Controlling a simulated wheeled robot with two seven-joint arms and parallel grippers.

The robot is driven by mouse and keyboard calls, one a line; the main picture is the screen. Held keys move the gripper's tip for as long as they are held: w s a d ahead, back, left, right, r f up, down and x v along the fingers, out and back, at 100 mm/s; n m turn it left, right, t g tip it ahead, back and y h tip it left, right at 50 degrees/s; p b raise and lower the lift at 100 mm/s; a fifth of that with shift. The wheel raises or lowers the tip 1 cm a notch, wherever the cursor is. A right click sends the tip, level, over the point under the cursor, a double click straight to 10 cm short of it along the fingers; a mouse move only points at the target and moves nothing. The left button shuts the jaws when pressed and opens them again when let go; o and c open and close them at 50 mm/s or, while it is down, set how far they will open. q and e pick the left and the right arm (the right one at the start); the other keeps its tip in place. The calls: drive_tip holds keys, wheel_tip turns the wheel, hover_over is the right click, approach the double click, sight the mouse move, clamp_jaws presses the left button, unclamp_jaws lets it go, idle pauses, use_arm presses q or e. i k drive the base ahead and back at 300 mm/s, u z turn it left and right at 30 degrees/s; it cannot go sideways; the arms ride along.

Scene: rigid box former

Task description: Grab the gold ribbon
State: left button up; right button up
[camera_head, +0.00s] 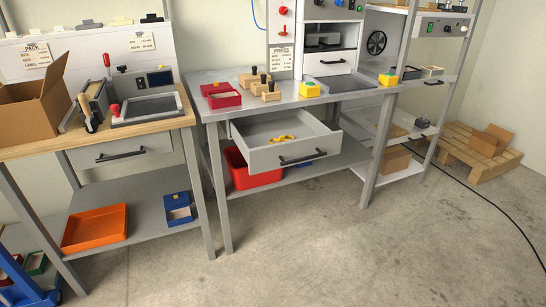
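A small gold, looped item (283,139), which looks like the gold ribbon, lies inside an open grey drawer (265,160). The drawer is pulled out under the middle grey workbench and has a dark handle on its front. The item lies on the drawer floor, left of the middle, and its fine shape is too small to tell. Neither of my grippers is in view.
The grey bench (230,108) carries wooden-block stamps (270,94), a red box (222,98) and yellow-topped items. A red bin (245,172) sits on the shelf below. A wooden bench (40,149) stands at left. The floor (290,250) in front is clear; a black cable crosses at right.

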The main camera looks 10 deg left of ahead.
sight(282, 138)
drive_tip(key=u, duration=0.6)
drive_tip(key=i, duration=0.75)
drive_tip(key=u, duration=0.35)
